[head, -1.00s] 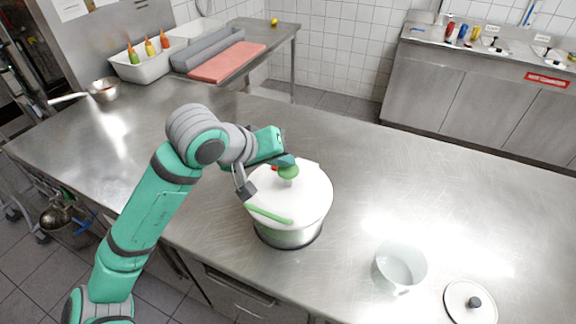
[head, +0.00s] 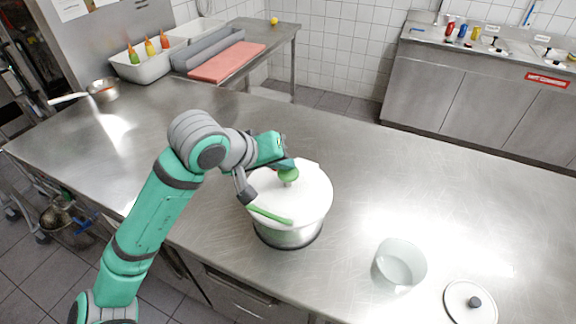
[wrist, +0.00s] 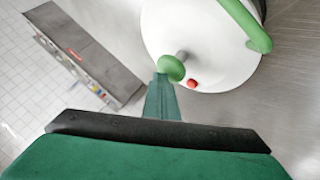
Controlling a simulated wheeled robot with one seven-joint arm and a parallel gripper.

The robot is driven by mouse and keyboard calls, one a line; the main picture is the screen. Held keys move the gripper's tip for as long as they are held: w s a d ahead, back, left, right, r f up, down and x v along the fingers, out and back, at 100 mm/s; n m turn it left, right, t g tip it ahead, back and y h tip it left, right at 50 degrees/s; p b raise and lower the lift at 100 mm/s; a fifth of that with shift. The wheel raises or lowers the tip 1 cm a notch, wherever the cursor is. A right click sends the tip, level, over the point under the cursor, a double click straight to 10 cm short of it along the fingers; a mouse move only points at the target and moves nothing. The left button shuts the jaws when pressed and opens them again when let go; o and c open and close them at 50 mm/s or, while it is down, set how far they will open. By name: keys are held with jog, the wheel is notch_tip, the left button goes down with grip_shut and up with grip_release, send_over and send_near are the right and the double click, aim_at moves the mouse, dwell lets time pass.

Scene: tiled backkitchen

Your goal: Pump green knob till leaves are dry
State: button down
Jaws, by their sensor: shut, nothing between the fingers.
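The salad spinner stands upright on the steel counter, with a white lid (head: 308,205) on a metal bowl (head: 287,236). The green knob (head: 288,176) sticks up from the lid on a pale stem; it also shows in the wrist view (wrist: 171,69). A green handle (head: 270,215) lies along the lid's near side, and a red button (wrist: 192,84) sits beside the knob. My gripper (wrist: 163,82) is shut and empty, its fingertips right at the knob; I cannot tell if they touch it. The leaves are hidden under the lid.
A clear bowl (head: 399,266) and a round lid with a black knob (head: 470,302) are on the counter to the right. A saucepan (head: 103,90) is at the far left. The counter behind the spinner is clear.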

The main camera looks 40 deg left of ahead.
aim_at(284, 174)
jog(key=shift+f, duration=0.9)
dwell(0.8)
jog(key=shift+r, duration=2.2)
jog(key=shift+r, duration=2.5)
